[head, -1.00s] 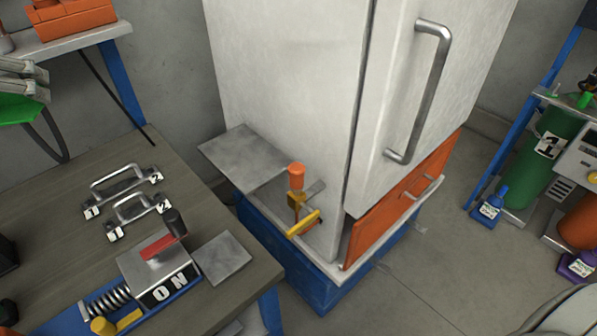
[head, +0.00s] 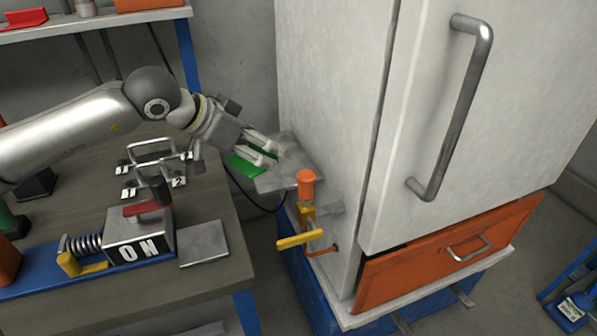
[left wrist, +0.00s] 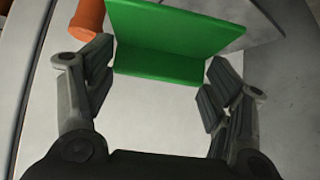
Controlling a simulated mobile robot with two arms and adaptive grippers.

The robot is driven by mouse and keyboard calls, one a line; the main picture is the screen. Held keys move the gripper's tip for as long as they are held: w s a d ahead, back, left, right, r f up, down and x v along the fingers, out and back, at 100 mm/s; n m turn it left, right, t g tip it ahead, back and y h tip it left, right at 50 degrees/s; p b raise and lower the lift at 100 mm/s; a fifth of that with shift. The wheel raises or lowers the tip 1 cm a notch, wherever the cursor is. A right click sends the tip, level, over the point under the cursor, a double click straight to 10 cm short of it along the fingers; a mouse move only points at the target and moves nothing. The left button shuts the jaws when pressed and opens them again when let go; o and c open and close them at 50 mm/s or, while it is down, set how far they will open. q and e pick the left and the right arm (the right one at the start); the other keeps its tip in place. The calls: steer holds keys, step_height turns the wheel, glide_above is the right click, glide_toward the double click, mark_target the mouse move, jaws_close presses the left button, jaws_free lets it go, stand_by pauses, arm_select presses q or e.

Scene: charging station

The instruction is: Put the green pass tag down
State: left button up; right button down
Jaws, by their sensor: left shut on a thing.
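The green pass tag (head: 243,164) is an angled green piece at the fingers of my left gripper (head: 267,154). In the left wrist view the tag (left wrist: 170,40) spans the gap between the two fingers of the gripper (left wrist: 162,65), which is shut on it. In the head view the fingers partly cover it. The tag is over or at the small grey metal shelf plate (head: 283,180) on the side of the white cabinet; I cannot tell whether it touches the plate. My right gripper is not in view.
An orange-topped valve (head: 306,185) with a yellow lever (head: 300,240) is right beside the plate. The white cabinet (head: 335,100) stands close to the right. On the workbench (head: 120,300) are an ON switch box (head: 140,240) and metal handles (head: 150,150).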

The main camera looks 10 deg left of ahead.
arm_select(q)
steer(key=w+f, duration=0.3)
steer(key=w, duration=0.1)
steer(key=w+d+f, duration=0.1)
steer(key=w+f, duration=0.2)
steer(key=w, duration=0.1)
steer(key=w+f, duration=0.3)
steer(key=w, duration=0.1)
steer(key=shift+w+d, duration=0.15)
steer(key=shift+d, duration=0.15)
steer(key=shift+w+f, duration=0.25)
steer(key=shift+f, duration=0.1)
step_height(320, 180, down, 3)
steer(key=shift+d+r, duration=0.1)
steer(key=shift+r, duration=0.1)
steer(key=shift+f, duration=0.15)
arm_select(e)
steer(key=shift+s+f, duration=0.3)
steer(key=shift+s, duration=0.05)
arm_select(q)
steer(key=shift+f, duration=0.1)
steer(key=o, duration=0.8)
steer(key=shift+c, duration=0.2)
steer(key=shift+o, duration=0.5)
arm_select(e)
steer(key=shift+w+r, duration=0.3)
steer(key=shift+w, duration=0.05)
